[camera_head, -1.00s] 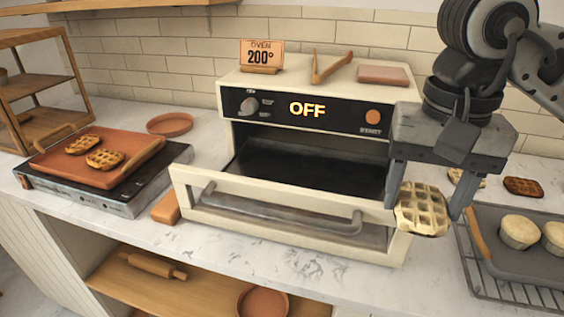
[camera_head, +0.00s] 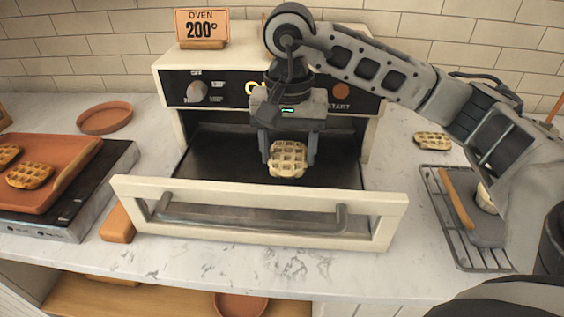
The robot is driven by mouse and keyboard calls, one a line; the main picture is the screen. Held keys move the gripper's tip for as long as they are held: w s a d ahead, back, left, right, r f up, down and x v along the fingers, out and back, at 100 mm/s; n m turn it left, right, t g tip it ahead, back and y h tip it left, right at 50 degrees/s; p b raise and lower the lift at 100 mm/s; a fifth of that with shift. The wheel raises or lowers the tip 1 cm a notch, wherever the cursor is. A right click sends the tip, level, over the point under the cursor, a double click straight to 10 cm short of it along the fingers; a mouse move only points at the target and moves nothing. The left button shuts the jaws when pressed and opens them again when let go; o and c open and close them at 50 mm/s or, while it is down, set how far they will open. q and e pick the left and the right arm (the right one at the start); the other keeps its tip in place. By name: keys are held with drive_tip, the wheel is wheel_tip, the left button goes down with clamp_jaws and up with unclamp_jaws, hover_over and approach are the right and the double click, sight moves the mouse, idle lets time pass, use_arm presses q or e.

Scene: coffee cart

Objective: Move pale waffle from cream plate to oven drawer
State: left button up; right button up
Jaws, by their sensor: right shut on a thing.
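The pale waffle (camera_head: 287,159) is between the fingers of my right gripper (camera_head: 288,160), which is shut on it. Gripper and waffle are over the dark inside of the open oven drawer (camera_head: 230,170). I cannot tell whether the waffle touches the drawer floor. The drawer's cream front (camera_head: 384,212) with its grey handle is pulled out toward me. The cream plate is not visible. My left gripper is not in view.
The oven's control panel (camera_head: 230,92) is partly hidden by my right arm. Browned waffles (camera_head: 30,175) lie on a terracotta tray (camera_head: 62,185) at left. Another waffle (camera_head: 432,141) lies on the counter at right, near a wire rack (camera_head: 440,225) with a grey pan.

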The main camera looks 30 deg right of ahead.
sight(282, 151)
drive_tip(key=shift+w+a+f, duration=0.1)
drive_tip(key=shift+w+f, duration=0.35)
drive_tip(key=shift+f, duration=0.05)
drive_tip(key=f, duration=0.2)
drive_tip(key=f+p, duration=0.1)
drive_tip(key=shift+w+f, duration=0.1)
drive_tip(key=shift+w, duration=0.15)
drive_tip(key=shift+f, duration=0.25)
drive_tip(key=shift+f, duration=0.25)
drive_tip(key=o, duration=1)
drive_tip(key=shift+r, duration=0.1)
drive_tip(key=shift+c, duration=0.2)
drive_tip(key=shift+r, duration=0.15)
wheel_tip(282, 151, up, 12)
drive_tip(key=shift+r, duration=0.1)
